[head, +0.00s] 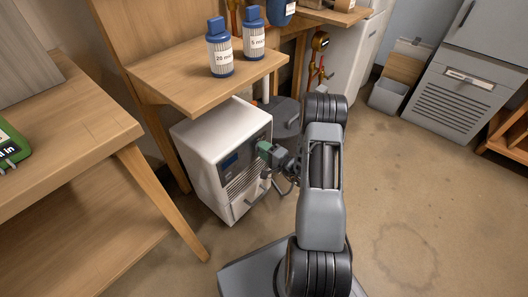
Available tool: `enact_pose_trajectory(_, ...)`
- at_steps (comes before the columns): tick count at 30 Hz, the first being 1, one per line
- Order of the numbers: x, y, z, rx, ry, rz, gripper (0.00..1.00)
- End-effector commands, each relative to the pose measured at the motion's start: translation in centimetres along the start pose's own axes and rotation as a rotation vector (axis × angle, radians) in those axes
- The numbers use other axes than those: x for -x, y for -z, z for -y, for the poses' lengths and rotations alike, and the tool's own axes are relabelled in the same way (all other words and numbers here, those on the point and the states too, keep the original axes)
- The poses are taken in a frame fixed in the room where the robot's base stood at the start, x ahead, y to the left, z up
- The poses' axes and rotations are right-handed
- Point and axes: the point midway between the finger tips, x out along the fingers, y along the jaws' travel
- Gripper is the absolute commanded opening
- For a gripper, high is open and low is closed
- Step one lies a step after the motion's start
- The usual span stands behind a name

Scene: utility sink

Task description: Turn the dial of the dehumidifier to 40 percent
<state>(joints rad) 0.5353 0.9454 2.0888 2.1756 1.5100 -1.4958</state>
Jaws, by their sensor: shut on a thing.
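The dehumidifier (205,130) is a white box standing on the floor under the wooden shelf. Its front, with a dark display panel and grille slots, faces right toward my arm. My gripper (264,161) is at that front face, shut on the dial. The fingers and wrist hide the dial, so its pointer and percent marks cannot be read.
A wooden shelf (180,87) holds two blue-capped filter bottles (219,55) above the dehumidifier. A workbench (70,130) stands at left. Behind are a dark round lid (284,118) and a gauge on pipes (320,41). The floor at right is open.

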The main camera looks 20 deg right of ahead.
Motion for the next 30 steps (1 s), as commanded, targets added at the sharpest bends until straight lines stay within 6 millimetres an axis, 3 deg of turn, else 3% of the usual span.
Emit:
enact_pose_trajectory(10, 0.0, -0.1, -0.1, 0.002, -0.003, 0.003, 0.2)
enact_pose_trajectory(11, 0.0, -0.1, -0.1, 0.002, -0.003, 0.003, 0.47)
enact_pose_trajectory(18, 0.0, 0.0, -0.1, 0.002, -0.002, 0.001, 0.69)
enact_pose_trajectory(26, 0.2, 0.0, 0.0, 0.002, -0.001, 0.0, 0.69)
enact_pose_trajectory(30, 1.4, 0.1, 0.1, 0.001, -0.002, -0.003, 0.69)
